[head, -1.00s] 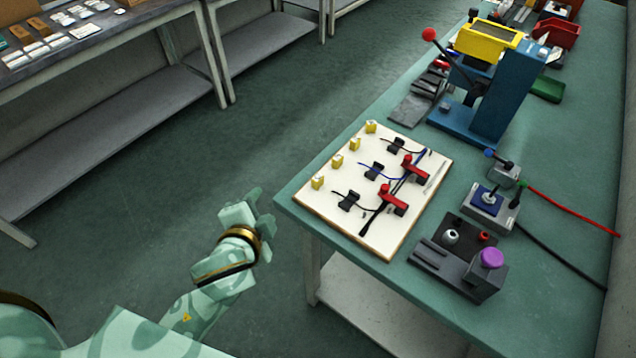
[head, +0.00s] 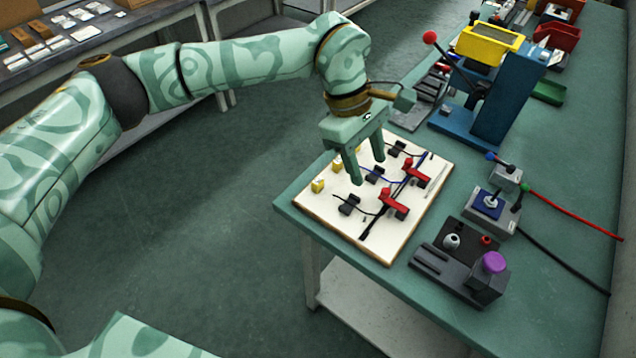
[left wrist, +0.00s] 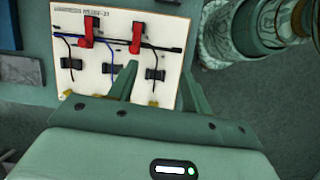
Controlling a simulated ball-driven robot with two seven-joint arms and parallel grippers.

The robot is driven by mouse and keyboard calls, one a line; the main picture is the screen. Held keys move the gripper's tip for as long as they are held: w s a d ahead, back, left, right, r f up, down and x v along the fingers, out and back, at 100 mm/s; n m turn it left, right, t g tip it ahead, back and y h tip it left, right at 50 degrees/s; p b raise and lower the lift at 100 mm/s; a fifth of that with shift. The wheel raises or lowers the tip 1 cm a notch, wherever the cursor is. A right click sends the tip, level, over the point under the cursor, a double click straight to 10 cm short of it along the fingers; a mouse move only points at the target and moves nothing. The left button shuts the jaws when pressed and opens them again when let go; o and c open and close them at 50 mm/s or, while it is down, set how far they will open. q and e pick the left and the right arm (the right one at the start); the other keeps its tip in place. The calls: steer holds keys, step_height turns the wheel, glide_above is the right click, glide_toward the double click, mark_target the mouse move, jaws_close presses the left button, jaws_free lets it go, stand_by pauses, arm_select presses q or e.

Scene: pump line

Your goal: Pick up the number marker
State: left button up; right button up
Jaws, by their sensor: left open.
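A cream board (head: 385,248) lies on the green bench, with small yellow blocks along its left edge, one (head: 318,186) near the front corner and another (head: 337,161) behind it. These seem to be the number markers; no digits are readable. Others further back are hidden by my left gripper (head: 369,170). That gripper is open and empty, pointing down over the board's middle and left part. In the left wrist view its fingers (left wrist: 158,70) are spread over the board, and a yellow block (left wrist: 153,103) shows partly between them. My right gripper is not in view.
Red clamps (head: 393,203) hold a black cable on the board, near black clips (head: 349,205). A blue press (head: 490,105) stands behind. A grey fixture with a purple knob (head: 493,262) and a switch box (head: 490,205) with cables stand to the right.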

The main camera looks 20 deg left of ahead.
arm_select(q)
steer(key=w+a+r+n+t+y, duration=0.1)
steer(key=w+a+r+y, duration=0.25)
steer(key=a, duration=0.55)
steer(key=b, duration=0.3)
glide_above(318, 180)
steer(key=shift+y, duration=0.25)
steer(key=f, duration=1)
steer(key=shift+d+f, duration=0.25)
steer(key=shift+f, duration=0.05)
steer(key=f, duration=0.2)
steer(key=f+b, duration=0.2)
steer(key=f, duration=0.1)
steer(key=shift+a+f, duration=0.3)
steer(key=shift+r, duration=0.1)
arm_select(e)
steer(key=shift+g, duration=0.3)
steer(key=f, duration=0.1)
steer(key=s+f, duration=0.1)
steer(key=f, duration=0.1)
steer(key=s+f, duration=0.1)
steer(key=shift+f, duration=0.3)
arm_select(q)
steer(key=c, duration=1.1)
